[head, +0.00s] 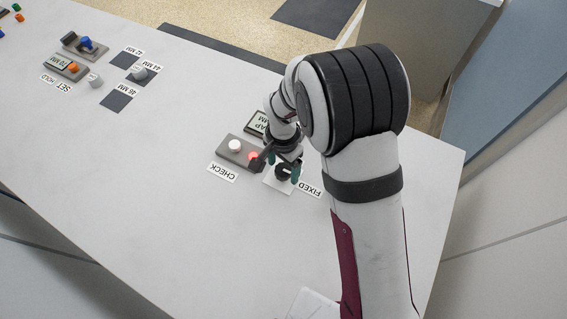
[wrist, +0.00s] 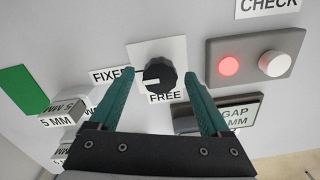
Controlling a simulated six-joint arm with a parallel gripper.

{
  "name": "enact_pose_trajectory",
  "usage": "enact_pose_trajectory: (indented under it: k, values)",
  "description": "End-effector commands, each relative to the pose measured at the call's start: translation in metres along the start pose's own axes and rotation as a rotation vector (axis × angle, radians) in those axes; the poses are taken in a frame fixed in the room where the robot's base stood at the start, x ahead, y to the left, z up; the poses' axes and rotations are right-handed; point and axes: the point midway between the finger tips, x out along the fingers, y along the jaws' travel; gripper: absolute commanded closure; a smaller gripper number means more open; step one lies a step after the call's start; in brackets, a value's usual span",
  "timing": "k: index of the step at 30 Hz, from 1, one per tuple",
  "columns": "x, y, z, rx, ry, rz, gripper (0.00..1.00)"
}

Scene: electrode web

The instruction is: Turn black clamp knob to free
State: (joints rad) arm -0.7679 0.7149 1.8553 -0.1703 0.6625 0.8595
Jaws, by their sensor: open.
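The black clamp knob (wrist: 160,74) sits on a white plate (wrist: 141,53) in the wrist view. A short white mark on the knob points left, toward the FIXED label (wrist: 108,75). The FREE label (wrist: 166,97) lies just below the knob. My gripper (wrist: 158,76) is open, its two teal fingers on either side of the knob with gaps visible; I cannot tell how high above the plate the tips are. In the head view the knob (head: 284,173) shows under my gripper (head: 283,170), partly covered by it.
A grey box with a lit red lamp (wrist: 229,66) and a white button (wrist: 274,64) stands close on the right, beside a GAP display (wrist: 243,112). On the left are 5 MM blocks (wrist: 62,112) and a green piece (wrist: 22,88). The table's middle (head: 150,150) is clear.

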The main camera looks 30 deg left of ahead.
Motion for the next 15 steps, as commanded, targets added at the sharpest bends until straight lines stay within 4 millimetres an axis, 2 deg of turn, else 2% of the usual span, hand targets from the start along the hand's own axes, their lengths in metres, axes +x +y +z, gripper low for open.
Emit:
enact_pose_trajectory:
  k: [3, 15]
  values:
    - [-0.0003, 0.0, 0.0, 0.0, 0.0, 0.0, 0.21]
    - [-0.0007, 0.0001, -0.0001, 0.0, 0.0, 0.0, 0.93]
